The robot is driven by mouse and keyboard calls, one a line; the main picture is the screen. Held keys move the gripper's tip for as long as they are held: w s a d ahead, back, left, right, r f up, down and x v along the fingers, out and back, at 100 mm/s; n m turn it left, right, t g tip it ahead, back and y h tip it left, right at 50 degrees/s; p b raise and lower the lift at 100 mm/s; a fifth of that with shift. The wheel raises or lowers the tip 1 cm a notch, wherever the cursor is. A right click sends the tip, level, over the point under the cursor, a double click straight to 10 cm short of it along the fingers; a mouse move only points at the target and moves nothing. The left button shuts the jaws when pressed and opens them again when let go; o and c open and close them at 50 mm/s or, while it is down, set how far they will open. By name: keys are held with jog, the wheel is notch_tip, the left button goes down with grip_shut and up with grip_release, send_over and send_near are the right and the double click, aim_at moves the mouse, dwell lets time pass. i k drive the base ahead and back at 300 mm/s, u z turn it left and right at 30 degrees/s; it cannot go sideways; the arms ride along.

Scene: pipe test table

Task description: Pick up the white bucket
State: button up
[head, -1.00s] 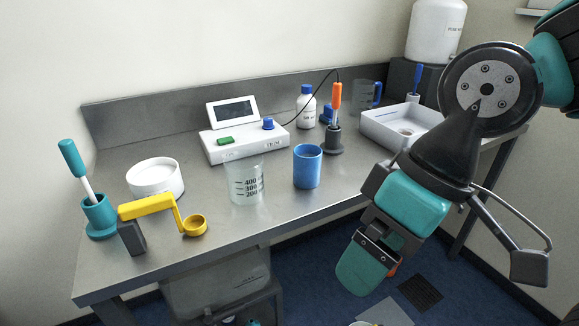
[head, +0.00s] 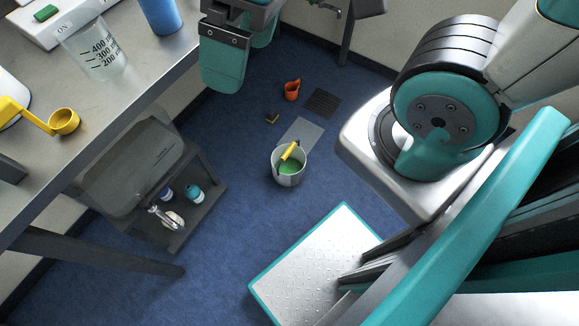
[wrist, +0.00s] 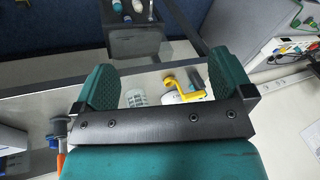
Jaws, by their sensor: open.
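The white bucket (head: 288,169) stands upright on the blue floor in the head view. It holds something green, and a yellow object (head: 290,151) lies at its rim. My gripper (head: 236,62) is at the top of the head view, well above the floor and apart from the bucket. In the wrist view my gripper (wrist: 155,85) shows two teal fingers spread wide with nothing held between them. The bucket is not seen in the wrist view.
The steel table (head: 150,85) fills the upper left, with a clear beaker (head: 95,50) and a blue cup (head: 160,15) on it. An orange cup (head: 292,90), a dark grate (head: 322,102) and a grey mat (head: 301,133) lie near the bucket. A grey cart (head: 150,175) stands left.

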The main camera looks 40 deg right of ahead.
aim_at(288, 161)
jog(key=u, duration=1.6)
jog(key=k, duration=1.05)
jog(key=z, duration=1.1)
jog(key=i, duration=0.5)
jog(key=z, duration=0.05)
